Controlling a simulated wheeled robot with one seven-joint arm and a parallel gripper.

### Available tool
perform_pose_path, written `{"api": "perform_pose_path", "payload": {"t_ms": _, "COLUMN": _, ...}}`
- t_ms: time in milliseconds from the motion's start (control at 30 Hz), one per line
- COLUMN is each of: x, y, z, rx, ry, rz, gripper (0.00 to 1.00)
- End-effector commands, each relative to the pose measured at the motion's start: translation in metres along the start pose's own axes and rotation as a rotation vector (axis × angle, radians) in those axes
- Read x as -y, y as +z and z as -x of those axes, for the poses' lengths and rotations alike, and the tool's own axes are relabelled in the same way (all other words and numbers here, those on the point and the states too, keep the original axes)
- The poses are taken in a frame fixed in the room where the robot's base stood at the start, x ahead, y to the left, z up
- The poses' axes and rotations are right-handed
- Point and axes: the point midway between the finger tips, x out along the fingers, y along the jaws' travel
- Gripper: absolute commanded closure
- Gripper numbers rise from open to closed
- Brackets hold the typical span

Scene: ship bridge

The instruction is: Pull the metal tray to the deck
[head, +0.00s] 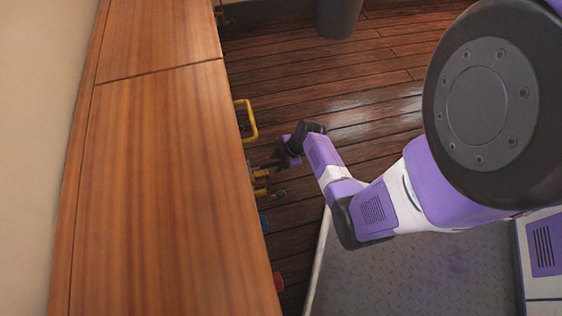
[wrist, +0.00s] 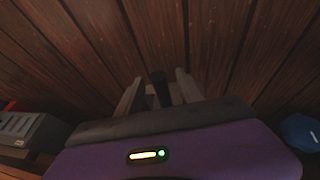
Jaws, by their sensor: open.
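My gripper (head: 276,163) is low beside the right side of the wooden cabinet, just above the plank deck (head: 380,100). In the wrist view my gripper (wrist: 158,88) shows two grey fingers apart, with reddish-brown planks beyond them. A short dark upright piece shows between the fingers; I cannot tell what it belongs to, and no hold on it can be made out. I cannot make out the metal tray for certain in either view. The cabinet top and my arm hide much of the space around the gripper in the head view.
The long wooden cabinet top (head: 150,180) fills the left. A yellow handle (head: 249,120) and brass fittings (head: 262,184) stick out from its side. A grey slotted box (wrist: 32,130) and a blue object (wrist: 300,131) flank my gripper. A dark round bin (head: 338,18) stands far back. Deck between is clear.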

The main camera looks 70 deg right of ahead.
Motion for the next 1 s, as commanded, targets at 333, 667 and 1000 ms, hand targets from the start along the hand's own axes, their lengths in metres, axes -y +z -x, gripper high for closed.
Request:
{"api": "perform_pose_path", "payload": {"t_ms": 333, "x": 0.0001, "y": 0.0001, "z": -0.0069, "rx": 0.001, "ry": 0.0, "rz": -0.001, "gripper": 0.56}}
{"api": "perform_pose_path", "payload": {"t_ms": 667, "x": 0.0003, "y": 0.0001, "z": -0.0068, "rx": 0.001, "ry": 0.0, "rz": 0.0, "gripper": 1.0}}
{"api": "perform_pose_path", "payload": {"t_ms": 1000, "x": 0.0004, "y": 0.0, "z": -0.0068, "rx": 0.0, "ry": 0.0, "rz": 0.0, "gripper": 1.0}}
